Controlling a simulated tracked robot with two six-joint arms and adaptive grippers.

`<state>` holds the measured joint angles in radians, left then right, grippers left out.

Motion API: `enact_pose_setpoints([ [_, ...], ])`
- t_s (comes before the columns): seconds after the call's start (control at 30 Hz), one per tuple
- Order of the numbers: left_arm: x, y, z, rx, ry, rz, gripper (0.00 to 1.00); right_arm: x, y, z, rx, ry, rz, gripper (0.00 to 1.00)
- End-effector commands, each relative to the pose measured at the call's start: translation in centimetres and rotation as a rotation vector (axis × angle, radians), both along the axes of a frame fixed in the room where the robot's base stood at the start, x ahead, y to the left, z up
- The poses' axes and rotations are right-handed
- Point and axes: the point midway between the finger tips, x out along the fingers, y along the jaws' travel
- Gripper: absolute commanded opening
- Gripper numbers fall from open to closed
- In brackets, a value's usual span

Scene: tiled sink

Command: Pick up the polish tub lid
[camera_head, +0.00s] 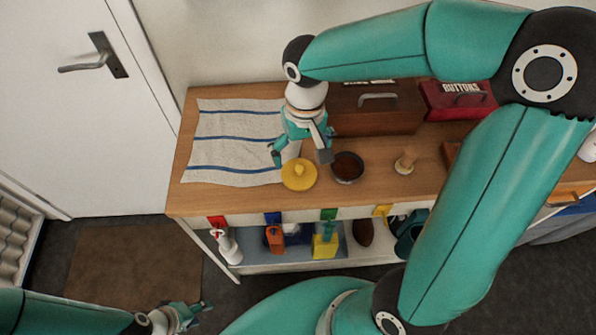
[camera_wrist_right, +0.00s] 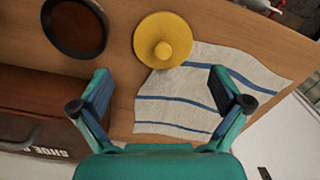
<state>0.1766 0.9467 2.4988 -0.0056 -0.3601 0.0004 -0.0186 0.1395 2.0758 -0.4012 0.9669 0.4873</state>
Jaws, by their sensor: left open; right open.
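The yellow polish tub lid (camera_head: 299,175), round with a raised knob, lies on the wooden bench top at the towel's lower right corner. In the right wrist view the lid (camera_wrist_right: 147,40) sits just beyond my fingertips, roughly centred between them. My right gripper (camera_head: 301,152) is open and empty above and slightly behind the lid; its fingers (camera_wrist_right: 160,77) are spread wide. The open polish tub (camera_head: 347,168), dark inside, stands right of the lid and also shows in the wrist view (camera_wrist_right: 100,30). My left gripper (camera_head: 190,314) is open and empty, low at the front left, away from the bench.
A striped towel (camera_head: 235,155) covers the bench's left end. A brown box (camera_head: 375,110) and a red buttons box (camera_head: 455,101) stand at the back. A wooden-handled piece (camera_head: 405,161) stands right of the tub. A lower shelf (camera_head: 275,265) holds bottles and brushes.

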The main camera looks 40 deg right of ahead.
Motion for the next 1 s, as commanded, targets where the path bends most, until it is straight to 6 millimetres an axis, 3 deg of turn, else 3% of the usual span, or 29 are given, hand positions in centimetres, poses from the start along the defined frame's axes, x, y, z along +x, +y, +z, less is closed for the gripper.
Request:
enact_pose_setpoints([
  [0.27, 0.0, 0.0, 0.2, 0.0, 0.0, 0.0, 0.45, 0.1, 0.2, -1.8, 0.0, 0.002, 0.001, 1.0],
  [0.6, 0.0, 0.0, 0.8, 0.0, 0.0, 0.0, 0.45, 0.3, 0.5, -6.0, 0.001, 0.001, 0.001, 1.0],
  [0.87, 0.0, 0.0, 0.7, 0.0, 0.0, 0.0, 0.45, 0.3, 0.6, -6.3, 0.002, -0.001, 0.002, 1.0],
  [1.0, 0.0, 0.0, 0.7, 0.0, 0.0, 0.0, 0.45, 0.3, 0.6, -6.2, 0.002, -0.001, 0.002, 0.77],
])
